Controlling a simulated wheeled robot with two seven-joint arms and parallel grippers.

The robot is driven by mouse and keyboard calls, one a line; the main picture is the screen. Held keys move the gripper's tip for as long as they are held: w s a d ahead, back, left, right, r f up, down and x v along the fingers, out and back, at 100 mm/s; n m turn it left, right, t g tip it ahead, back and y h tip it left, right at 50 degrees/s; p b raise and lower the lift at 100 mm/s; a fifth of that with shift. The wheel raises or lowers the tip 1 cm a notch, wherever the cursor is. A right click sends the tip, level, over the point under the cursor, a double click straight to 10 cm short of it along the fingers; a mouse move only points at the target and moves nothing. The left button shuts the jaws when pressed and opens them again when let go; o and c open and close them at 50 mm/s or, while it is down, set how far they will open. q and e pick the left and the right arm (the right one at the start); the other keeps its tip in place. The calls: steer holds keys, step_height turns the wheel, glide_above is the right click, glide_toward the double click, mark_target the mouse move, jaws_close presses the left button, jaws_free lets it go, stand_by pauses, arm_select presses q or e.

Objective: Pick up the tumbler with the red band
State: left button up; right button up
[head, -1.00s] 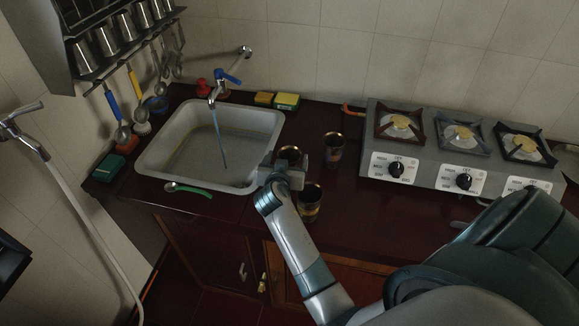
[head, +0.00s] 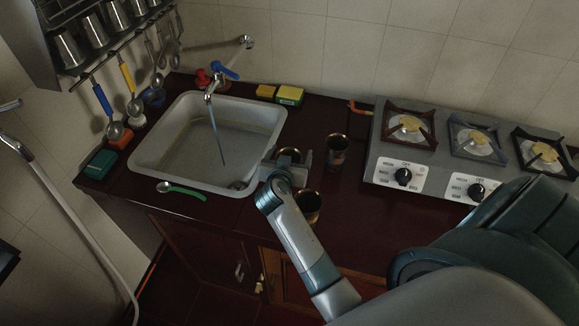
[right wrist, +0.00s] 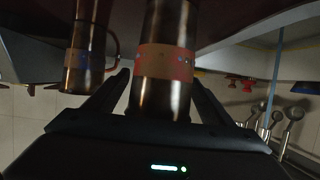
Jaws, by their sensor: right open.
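The tumbler with the red band (right wrist: 165,62) is a dark metallic cup. In the right wrist view, which looks upside down, it stands between the two fingers of my right gripper (right wrist: 160,88). The fingers are open on either side of it; whether either touches it I cannot tell. In the head view my right gripper (head: 287,170) is at the sink's right edge, and only the rim of this tumbler (head: 289,154) shows beyond it. A second tumbler (head: 337,150), with a bluish band in the right wrist view (right wrist: 83,58), stands to its right. My left gripper is not in view.
A third tumbler (head: 307,206) stands nearer the counter's front, beside my right forearm. The sink (head: 150,150) with running tap is to the left, a green-handled spoon (head: 182,190) before it. The gas stove (head: 400,150) is to the right. Sponges (head: 290,95) lie behind.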

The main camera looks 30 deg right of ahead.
steer(key=shift+a+r, duration=0.1)
steer(key=shift+s, duration=0.1)
steer(key=c, duration=1.1)
steer(key=shift+c, duration=0.7)
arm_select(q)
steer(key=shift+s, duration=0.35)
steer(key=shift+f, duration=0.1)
arm_select(e)
steer(key=shift+r, duration=0.1)
